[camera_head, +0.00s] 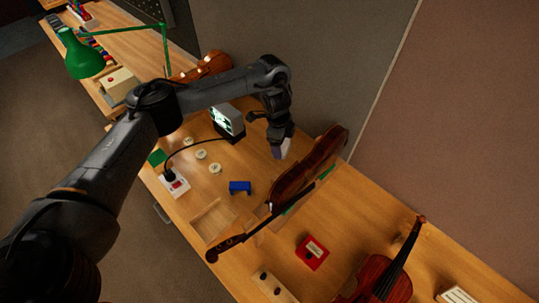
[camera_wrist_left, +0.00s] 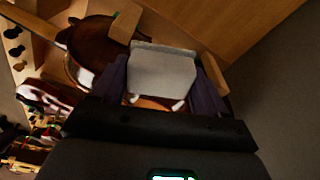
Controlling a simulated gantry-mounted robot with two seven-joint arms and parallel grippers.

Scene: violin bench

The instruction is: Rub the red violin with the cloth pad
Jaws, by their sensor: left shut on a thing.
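My left gripper (camera_head: 281,138) is shut on a pale cloth pad (camera_head: 281,150). In the left wrist view the pad (camera_wrist_left: 162,72) shows light grey between the two dark fingers. A reddish-brown violin (camera_head: 308,165) is propped on its side on the bench, just right of and below the gripper in the head view; I cannot tell whether the pad touches it. In the left wrist view a dark brown violin body (camera_wrist_left: 95,45) shows behind the pad, partly hidden. A redder violin (camera_head: 372,272) lies face up at the lower right, cut off by the frame edge. My right gripper is not in view.
A small lit-screen device (camera_head: 228,120) stands left of the gripper. A blue block (camera_head: 240,187), a red box (camera_head: 312,252) and several pale round pieces lie on the wooden bench (camera_head: 355,215). A green lamp (camera_head: 82,56) and an orange-brown violin (camera_head: 208,66) are farther back. A grey wall stands behind.

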